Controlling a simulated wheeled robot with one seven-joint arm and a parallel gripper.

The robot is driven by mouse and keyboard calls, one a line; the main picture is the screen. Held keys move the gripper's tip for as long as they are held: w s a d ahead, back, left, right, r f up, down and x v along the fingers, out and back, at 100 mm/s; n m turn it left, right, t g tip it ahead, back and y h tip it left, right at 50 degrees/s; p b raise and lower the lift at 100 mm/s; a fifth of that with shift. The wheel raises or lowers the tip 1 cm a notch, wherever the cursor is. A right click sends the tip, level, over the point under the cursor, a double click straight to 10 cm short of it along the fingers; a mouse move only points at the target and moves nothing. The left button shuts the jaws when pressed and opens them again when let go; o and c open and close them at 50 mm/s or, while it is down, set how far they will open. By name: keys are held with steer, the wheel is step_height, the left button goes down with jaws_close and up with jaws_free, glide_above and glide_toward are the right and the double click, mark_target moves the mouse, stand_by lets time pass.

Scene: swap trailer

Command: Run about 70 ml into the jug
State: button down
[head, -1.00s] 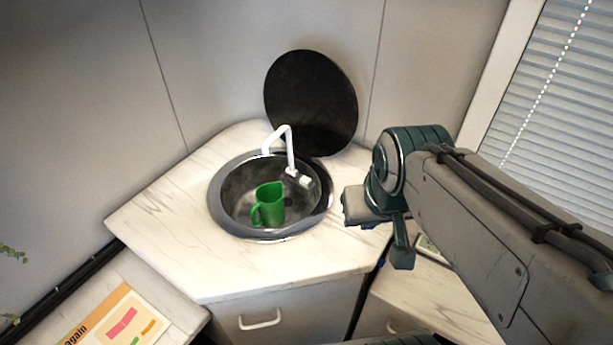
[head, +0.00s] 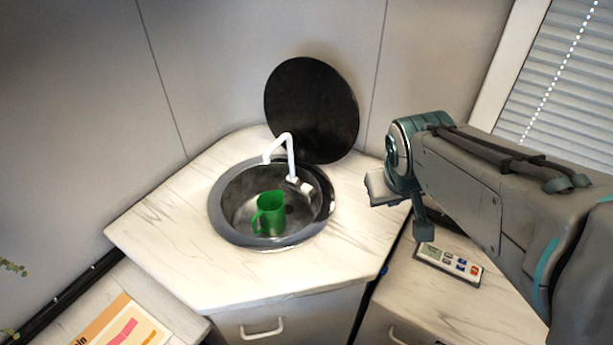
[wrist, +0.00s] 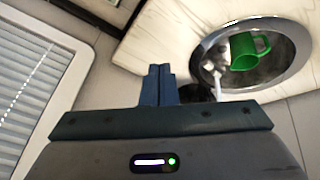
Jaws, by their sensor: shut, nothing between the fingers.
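A small white lever (head: 300,185) sits at the tap's base. I see no water stream, and the jug's contents cannot be made out. My gripper (wrist: 158,70) is shut and empty in the wrist view, apart from everything and left of the sink there. The jug (wrist: 243,52) and tap (wrist: 216,74) also show in that view.
A black round lid (head: 311,110) leans upright behind the sink. A remote-like keypad (head: 448,264) lies on the right counter below my arm. A printed sheet (head: 122,325) lies at lower left. The marble counter (head: 200,270) around the sink is clear.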

steer(key=w+n+t+p, duration=0.15)
steer(key=w+n, duration=0.25)
steer(key=w, duration=0.7)
steer(key=n+y+p, duration=0.2)
steer(key=n+y, duration=0.5)
steer(key=n, duration=0.4)
glide_above(307, 189)
step_height(307, 189, down, 16)
steer(key=shift+d+r+t, duration=0.1)
steer(key=shift+d+t, duration=0.25)
steer(key=shift+t, duration=0.1)
step_height(307, 189, down, 9)
steer(key=b, duration=0.8)
steer(key=shift+f+b, duration=0.35)
steer(key=shift+b, duration=0.1)
